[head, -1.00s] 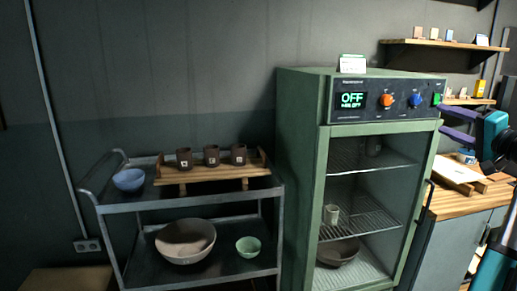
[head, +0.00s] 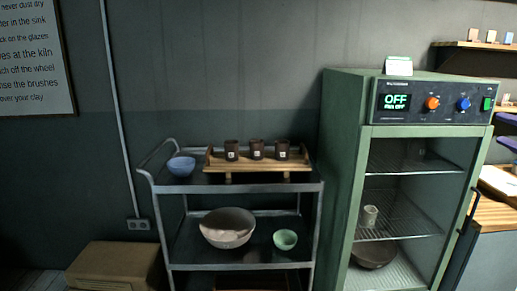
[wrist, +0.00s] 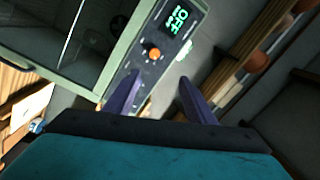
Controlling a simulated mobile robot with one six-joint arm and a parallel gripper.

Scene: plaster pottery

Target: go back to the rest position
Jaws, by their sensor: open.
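My gripper (wrist: 157,90) is open and empty in the wrist view, its two purple fingers apart. In the head view only its purple finger ends (head: 506,130) show at the right edge; the rest of the arm is out of frame. The green cabinet (head: 342,180) stands to the left of the gripper. Its control panel (head: 448,103) reads OFF and has an orange knob (head: 432,103), a blue knob (head: 464,103) and a green switch (head: 487,104). In the wrist view the panel (wrist: 150,65) lies beyond the fingers, with no contact visible.
A metal cart (head: 240,188) holds a blue bowl (head: 181,166), three dark cups on a wooden rack (head: 222,164), and lower bowls (head: 228,228). A light cup (head: 370,217) and a dark bowl (head: 374,254) are inside the cabinet. A wooden counter (head: 495,215) is at right.

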